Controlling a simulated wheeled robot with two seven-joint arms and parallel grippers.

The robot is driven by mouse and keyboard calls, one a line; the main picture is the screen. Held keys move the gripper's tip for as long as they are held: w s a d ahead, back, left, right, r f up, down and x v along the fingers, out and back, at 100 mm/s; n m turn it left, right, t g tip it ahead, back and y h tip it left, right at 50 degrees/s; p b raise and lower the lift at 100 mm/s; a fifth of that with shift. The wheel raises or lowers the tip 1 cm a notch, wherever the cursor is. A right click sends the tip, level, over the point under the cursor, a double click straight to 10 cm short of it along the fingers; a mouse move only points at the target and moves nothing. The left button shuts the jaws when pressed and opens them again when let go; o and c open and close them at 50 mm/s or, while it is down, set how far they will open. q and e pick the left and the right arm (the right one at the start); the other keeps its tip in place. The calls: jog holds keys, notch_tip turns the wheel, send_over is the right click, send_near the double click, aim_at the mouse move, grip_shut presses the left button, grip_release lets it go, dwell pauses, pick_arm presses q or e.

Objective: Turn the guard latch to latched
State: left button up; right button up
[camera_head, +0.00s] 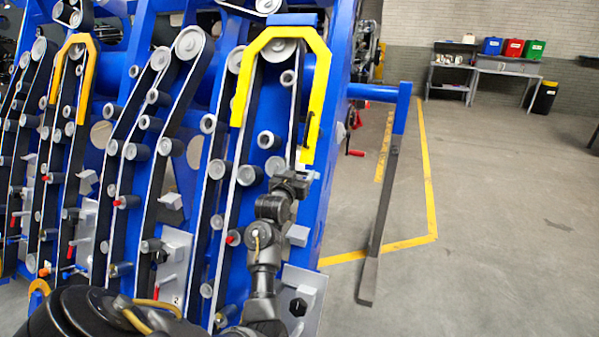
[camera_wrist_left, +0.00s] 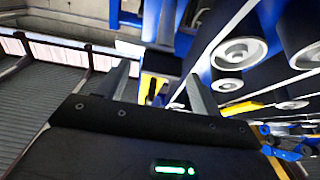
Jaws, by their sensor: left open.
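The yellow guard (camera_head: 318,75) arches over the top roller of the nearest belt row on the blue chassis. A small dark piece (camera_head: 312,128), possibly the guard latch, sits on the guard's right leg; its setting cannot be made out. My left gripper (camera_head: 303,168) is at the lower end of that leg, its fingertips hard to separate in the head view. In the left wrist view, the gripper (camera_wrist_left: 162,82) is open, with two grey fingers apart. A yellow piece with dark parts (camera_wrist_left: 152,88) shows between and beyond them; contact cannot be judged. My right gripper is not in view.
Belts and grey rollers (camera_head: 246,175) crowd the left of my arm. A blue bracket with a grey bar (camera_head: 382,205) stands to the right. A second yellow guard (camera_head: 88,70) is further left. Open floor (camera_head: 490,230) lies right; a workbench (camera_head: 505,68) stands far back.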

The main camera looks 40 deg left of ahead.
pick_arm(q)
jog(key=shift+w, duration=0.15)
jog(key=c, duration=1)
